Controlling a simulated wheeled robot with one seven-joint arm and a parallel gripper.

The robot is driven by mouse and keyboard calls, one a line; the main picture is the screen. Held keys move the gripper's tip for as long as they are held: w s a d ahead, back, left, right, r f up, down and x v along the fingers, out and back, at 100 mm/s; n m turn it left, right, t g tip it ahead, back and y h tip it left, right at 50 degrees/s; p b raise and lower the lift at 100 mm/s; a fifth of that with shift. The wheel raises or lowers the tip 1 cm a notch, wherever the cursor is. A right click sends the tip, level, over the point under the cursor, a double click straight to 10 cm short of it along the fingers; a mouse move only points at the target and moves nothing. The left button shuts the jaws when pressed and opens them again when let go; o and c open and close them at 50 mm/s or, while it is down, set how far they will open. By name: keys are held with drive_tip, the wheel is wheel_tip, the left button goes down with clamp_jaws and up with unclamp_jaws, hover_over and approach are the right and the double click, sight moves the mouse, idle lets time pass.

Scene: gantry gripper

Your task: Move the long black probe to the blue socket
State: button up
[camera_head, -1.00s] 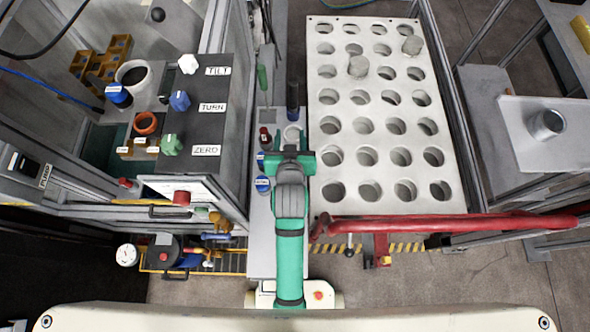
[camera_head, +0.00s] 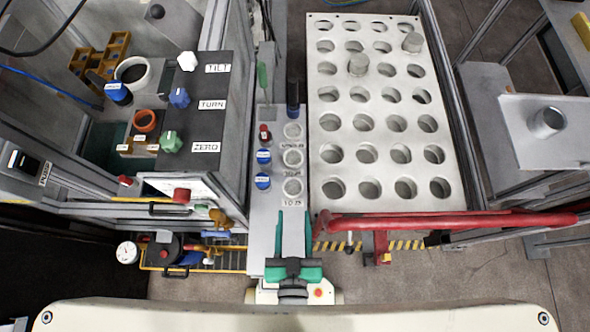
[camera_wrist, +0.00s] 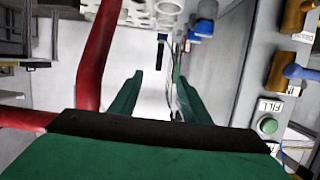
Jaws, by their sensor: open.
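A tall dark cylinder (camera_head: 292,92) stands upright on the narrow grey panel, with a blue part at its base; it may be the long black probe. Another black stick (camera_head: 94,78) leans out of a blue-topped piece (camera_head: 117,92) at the left; I cannot tell surely which is the probe or the blue socket. Blue round caps (camera_head: 263,156) sit on the narrow panel. My gripper (camera_head: 292,268) is at the panel's near end, well apart from these. In the wrist view my gripper (camera_wrist: 160,80) has its green fingers apart, with nothing between them.
White rings (camera_head: 292,158) line the narrow panel. A red bar (camera_head: 440,222) crosses in front of the plate. A dark control box (camera_head: 205,130) with knobs stands left.

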drive_tip(key=shift+t, duration=0.3)
drive_tip(key=s, duration=0.1)
drive_tip(key=s+r, duration=0.2)
drive_tip(key=s, duration=0.1)
drive_tip(key=shift+s+d+r, duration=0.1)
drive_tip(key=shift+d+r, duration=0.1)
drive_tip(key=shift+r, duration=0.05)
drive_tip(key=shift+c, duration=0.3)
